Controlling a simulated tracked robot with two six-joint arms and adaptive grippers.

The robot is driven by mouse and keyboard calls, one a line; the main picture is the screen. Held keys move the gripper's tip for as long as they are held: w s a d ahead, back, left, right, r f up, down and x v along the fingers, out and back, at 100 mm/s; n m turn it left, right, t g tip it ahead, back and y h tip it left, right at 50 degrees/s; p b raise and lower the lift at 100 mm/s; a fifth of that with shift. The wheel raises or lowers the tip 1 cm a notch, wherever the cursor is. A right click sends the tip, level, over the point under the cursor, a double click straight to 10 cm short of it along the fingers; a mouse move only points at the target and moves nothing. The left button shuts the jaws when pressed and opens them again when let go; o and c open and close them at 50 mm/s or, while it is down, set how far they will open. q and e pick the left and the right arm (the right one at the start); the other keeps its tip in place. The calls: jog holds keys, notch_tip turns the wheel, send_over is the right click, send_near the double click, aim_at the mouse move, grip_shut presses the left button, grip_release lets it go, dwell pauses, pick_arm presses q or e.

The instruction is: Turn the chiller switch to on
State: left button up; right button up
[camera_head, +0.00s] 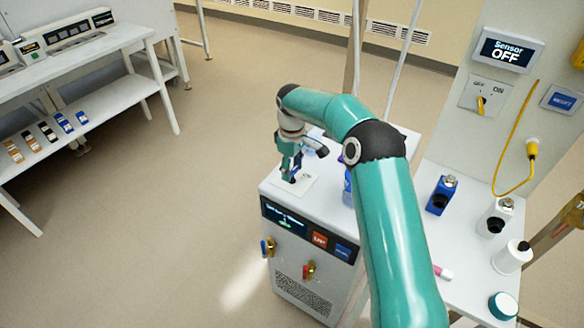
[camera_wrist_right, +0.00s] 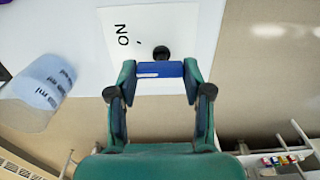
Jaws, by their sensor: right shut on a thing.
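The chiller (camera_head: 300,281) is a white cabinet with a dark display strip on its front. My right gripper (camera_head: 291,177) points down onto the plate. In the right wrist view its fingers (camera_wrist_right: 160,72) are shut on the blue switch handle (camera_wrist_right: 160,69), which has a white mark on it. A round black part (camera_wrist_right: 161,52) sits right beside the handle. The OFF label is not visible. My left gripper is not in view.
A blue bottle (camera_head: 347,188) stands on the chiller top, partly behind my right arm. Bottles stand on the right bench. A wall panel shows Sensor OFF (camera_head: 506,51). Open floor lies to the left.

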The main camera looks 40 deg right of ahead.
aim_at(292, 170)
jog(key=shift+r, duration=0.1)
jog(key=o, duration=1.2)
jog(key=shift+c, duration=0.2)
jog(key=shift+r, duration=0.1)
notch_tip(292, 170, up, 12)
jog(key=shift+f, duration=0.2)
